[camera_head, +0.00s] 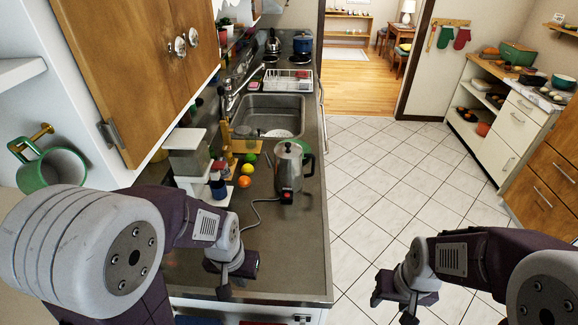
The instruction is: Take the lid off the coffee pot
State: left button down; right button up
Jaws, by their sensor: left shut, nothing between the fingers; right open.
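The coffee pot (287,175) is a steel electric percolator with a dark base and a dark handle on its right side. It stands upright on the counter, and its lid (289,149) with a small knob sits on top. My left gripper (226,287) is shut and empty near the counter's front edge, nearer to me than the pot and to its left, not touching it. My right gripper (408,312) is open and empty, off the counter to the right, over the floor.
Behind the pot is the sink (272,113). Left of the pot lie an orange (244,181), a lemon (247,169) and a lime (251,158). A cord (262,212) runs from the pot's base. A wooden cupboard (150,60) hangs upper left.

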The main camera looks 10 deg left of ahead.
aim_at(287, 151)
jog(key=k+l+z, duration=0.1)
jog(key=l+z, duration=0.6)
jog(key=z, duration=0.15)
jog(key=l+z, duration=0.45)
jog(key=i+l+u, duration=0.1)
jog(key=i+l, duration=0.55)
jog(key=i, duration=0.15)
jog(key=i+j+u, duration=0.3)
jog(key=u, duration=0.15)
jog(key=i+j+u, duration=0.1)
jog(key=i+u, duration=0.75)
jog(key=i+l+u, duration=0.15)
jog(key=i+u, duration=0.25)
jog(key=i+l+u, duration=0.1)
jog(key=i+u, duration=0.15)
jog(key=u, duration=0.15)
jog(key=i+l+u, duration=0.15)
jog(key=u, duration=0.25)
jog(key=i+l+u, duration=0.3)
jog(key=u, duration=0.15)
jog(key=i+l+u, duration=0.2)
jog(key=u, duration=0.2)
jog(key=i+l+u, duration=0.1)
jog(key=l+u, duration=0.3)
